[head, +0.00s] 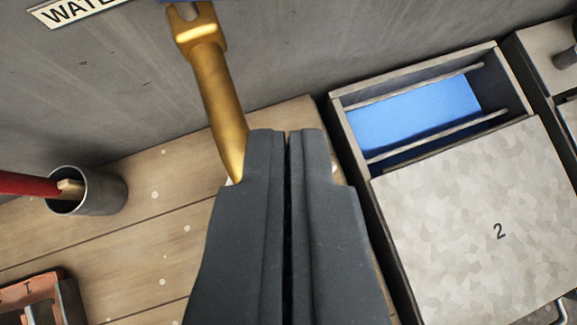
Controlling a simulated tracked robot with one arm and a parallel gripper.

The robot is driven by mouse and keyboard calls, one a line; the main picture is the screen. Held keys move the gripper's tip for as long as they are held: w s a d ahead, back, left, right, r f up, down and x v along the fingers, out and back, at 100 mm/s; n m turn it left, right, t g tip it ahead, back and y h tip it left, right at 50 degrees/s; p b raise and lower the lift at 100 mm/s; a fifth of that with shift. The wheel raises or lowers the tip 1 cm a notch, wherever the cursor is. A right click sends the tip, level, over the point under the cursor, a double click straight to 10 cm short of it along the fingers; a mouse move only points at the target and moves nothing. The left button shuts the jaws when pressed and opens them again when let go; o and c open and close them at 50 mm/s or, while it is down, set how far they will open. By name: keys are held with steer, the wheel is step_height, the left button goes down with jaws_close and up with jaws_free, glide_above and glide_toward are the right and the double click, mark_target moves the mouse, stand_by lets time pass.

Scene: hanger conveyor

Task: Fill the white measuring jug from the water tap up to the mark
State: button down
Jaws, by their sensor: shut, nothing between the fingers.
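The brass water tap (216,90) comes down from the top, under a sign (75,10) of which "WATE" can be read. Its lower end goes behind my gripper (287,135). My gripper is shut and empty, pointing up the picture in the middle. Small pale edges (341,178) show on both sides of the fingers; they may be part of the white measuring jug, but my gripper hides whatever is there. No mark, water level or stream can be seen.
A grey cup (92,192) with a red-handled tool (28,184) stands on the wooden bench (165,230) at left. An orange-red object (30,290) lies lower left. At right is a box with a blue inside (410,115) and a speckled panel marked 2 (460,215).

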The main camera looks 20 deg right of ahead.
steer(key=w+d+f+p, duration=0.1)
steer(key=w+d+f, duration=0.1)
steer(key=w, duration=0.5)
steer(key=shift+w+d+f+p, duration=0.25)
steer(key=shift+d+f+p, duration=0.1)
steer(key=shift+f, duration=0.35)
steer(key=shift+d, duration=0.1)
